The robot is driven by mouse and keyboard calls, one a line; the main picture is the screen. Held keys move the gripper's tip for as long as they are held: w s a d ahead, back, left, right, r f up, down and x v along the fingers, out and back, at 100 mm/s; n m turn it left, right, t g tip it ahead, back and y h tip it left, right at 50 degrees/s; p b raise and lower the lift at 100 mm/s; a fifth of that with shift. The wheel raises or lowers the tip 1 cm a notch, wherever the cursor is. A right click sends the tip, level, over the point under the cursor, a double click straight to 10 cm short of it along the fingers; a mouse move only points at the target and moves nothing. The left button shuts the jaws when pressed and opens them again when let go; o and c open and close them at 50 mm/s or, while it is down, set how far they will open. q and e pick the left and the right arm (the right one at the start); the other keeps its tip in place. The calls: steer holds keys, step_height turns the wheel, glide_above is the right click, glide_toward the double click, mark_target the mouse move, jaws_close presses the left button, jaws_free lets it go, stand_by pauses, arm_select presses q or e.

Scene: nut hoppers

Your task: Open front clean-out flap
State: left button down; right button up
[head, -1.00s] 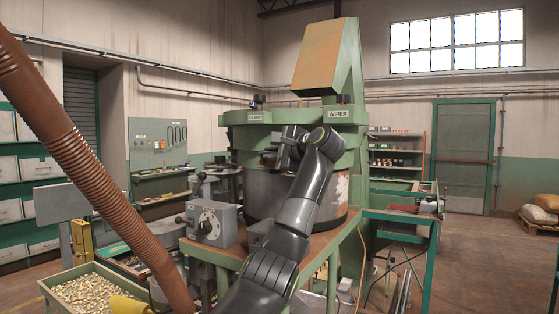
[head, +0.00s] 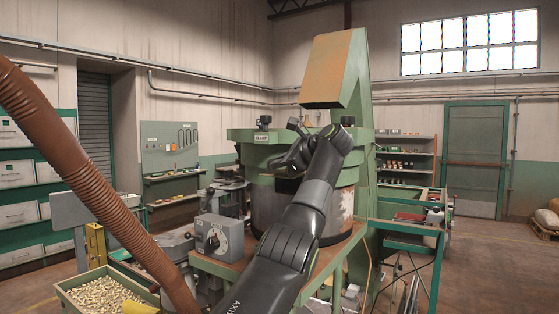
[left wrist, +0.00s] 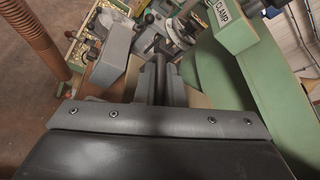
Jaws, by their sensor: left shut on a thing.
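The nut hopper is a green-rimmed round drum (head: 266,208) on a bench, with a CLAMP label on its rim. My left gripper (head: 298,150) is at the front of the rim, right of the label, and is shut on what looks like the clean-out flap's handle. The fingers hide most of that handle. A dark patch (head: 287,186) shows just below the gripper, like an opening at the flap. In the left wrist view a dark bar (left wrist: 160,78) stands between the fingers, and the CLAMP label (left wrist: 224,12) is at upper right. The right gripper is out of view.
A grey control box (head: 217,236) with a dial stands on the bench left of the drum. A brown corrugated hose (head: 75,165) crosses the left side. A green bin of nuts (head: 68,296) is at lower left. A green side table (head: 405,231) stands at right.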

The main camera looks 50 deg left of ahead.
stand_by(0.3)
arm_select(q)
steer(key=c, duration=1.5)
jaws_free()
steer(key=shift+w, duration=0.1)
steer(key=b+v, duration=0.4)
steer(key=v, duration=1.3)
steer(key=shift+d, duration=0.25)
